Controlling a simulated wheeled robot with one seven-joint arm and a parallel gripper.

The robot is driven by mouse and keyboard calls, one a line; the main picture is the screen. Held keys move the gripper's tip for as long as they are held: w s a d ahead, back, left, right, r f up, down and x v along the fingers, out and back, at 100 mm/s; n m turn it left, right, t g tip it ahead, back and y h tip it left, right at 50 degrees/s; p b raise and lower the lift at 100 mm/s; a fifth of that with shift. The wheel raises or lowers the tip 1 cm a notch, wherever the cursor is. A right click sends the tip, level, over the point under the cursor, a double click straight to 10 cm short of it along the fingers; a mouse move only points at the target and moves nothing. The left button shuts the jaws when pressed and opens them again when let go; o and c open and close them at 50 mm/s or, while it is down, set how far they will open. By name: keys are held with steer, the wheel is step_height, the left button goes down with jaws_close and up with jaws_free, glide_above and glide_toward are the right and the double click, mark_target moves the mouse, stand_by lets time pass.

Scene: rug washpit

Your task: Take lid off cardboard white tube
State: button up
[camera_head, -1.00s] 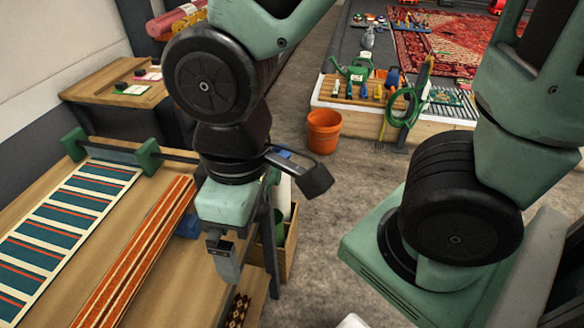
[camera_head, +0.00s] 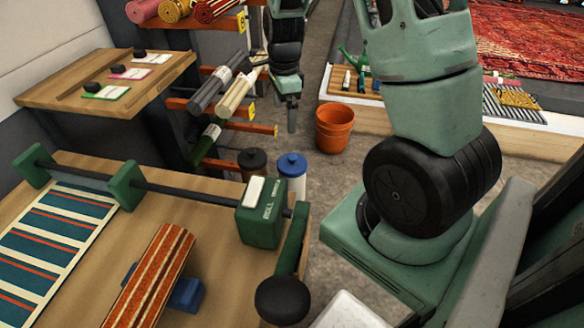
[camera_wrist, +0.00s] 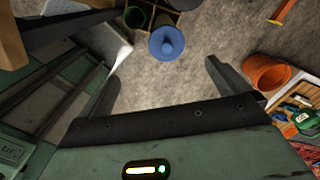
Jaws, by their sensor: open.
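The white tube (camera_head: 296,186) stands upright beyond the table's right end, with a blue lid (camera_head: 292,164) on its top. Its lower part is hidden by the table equipment. The blue lid, with a raised knob, shows from above in the wrist view (camera_wrist: 166,41). My gripper (camera_head: 285,103) is open and empty. In the head view it is above and beyond the tube, apart from it. In the wrist view its two fingers (camera_wrist: 162,76) are spread wide, with the lid lying ahead between their lines, not touched.
A dark-lidded tube (camera_head: 252,162) stands left of the white tube. A wooden divided box (camera_wrist: 176,5) holds the tubes. A rack with rolled rugs (camera_head: 238,92) is close to my arm at left. An orange pot (camera_head: 333,128) stands right on open floor. The roller table (camera_head: 75,168) is in front.

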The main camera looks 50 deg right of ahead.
steer(key=d+f+m, duration=0.2)
steer(key=d, duration=0.1)
glide_above(292, 157)
step_height(292, 157, down, 10)
steer(key=shift+s+f+b, duration=0.1)
steer(key=shift+f+b, duration=0.1)
steer(key=shift+b, duration=0.1)
steer(key=shift+f, duration=2.95)
steer(key=c, duration=0.8)
